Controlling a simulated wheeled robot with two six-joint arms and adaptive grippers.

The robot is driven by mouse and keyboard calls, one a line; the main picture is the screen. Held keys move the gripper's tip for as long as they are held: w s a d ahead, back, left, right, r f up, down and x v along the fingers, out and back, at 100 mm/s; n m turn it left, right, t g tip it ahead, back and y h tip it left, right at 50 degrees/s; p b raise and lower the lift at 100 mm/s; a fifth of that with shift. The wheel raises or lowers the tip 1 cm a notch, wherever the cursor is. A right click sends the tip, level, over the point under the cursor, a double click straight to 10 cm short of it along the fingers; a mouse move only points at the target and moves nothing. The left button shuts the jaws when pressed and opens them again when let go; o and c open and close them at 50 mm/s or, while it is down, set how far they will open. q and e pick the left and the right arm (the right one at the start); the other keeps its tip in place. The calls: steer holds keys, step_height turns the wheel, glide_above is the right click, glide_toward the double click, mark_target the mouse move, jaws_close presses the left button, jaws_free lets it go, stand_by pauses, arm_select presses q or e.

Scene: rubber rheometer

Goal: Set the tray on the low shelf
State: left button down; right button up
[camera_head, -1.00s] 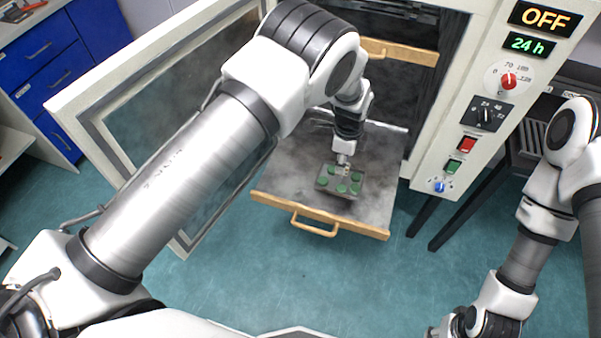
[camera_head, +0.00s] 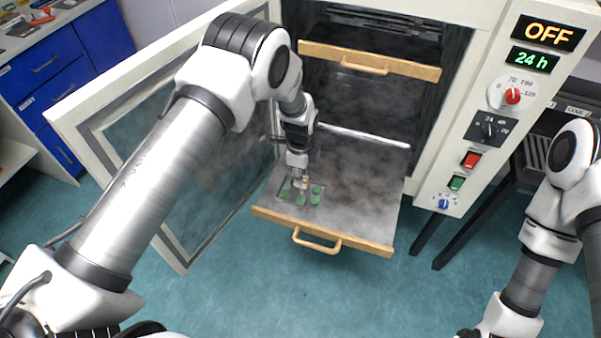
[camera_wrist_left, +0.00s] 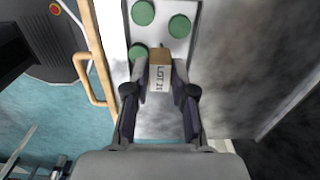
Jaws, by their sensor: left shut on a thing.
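The tray (camera_head: 314,204) is a small grey plate with several green discs. It is over the left front part of the pulled-out low shelf (camera_head: 362,182), a grey plate with a wooden front edge; whether it touches the shelf is unclear. My left gripper (camera_head: 301,182) is above the tray and partly hides it. In the left wrist view, the left gripper (camera_wrist_left: 160,88) is shut on the tray's tan block with a lot label (camera_wrist_left: 160,78), and the tray (camera_wrist_left: 160,32) reaches beyond the fingers. My right gripper is out of view.
An upper shelf (camera_head: 370,62) with a wooden front sits inside the oven above the low shelf. The open oven door (camera_head: 150,125) stands left of the shelf. The control panel (camera_head: 490,120) reads OFF and 24 h. The right part of the low shelf is clear.

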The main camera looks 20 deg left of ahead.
arm_select(q)
steer(key=c, duration=1)
jaws_free()
steer(key=shift+f, duration=0.1)
steer(key=shift+o, duration=0.2)
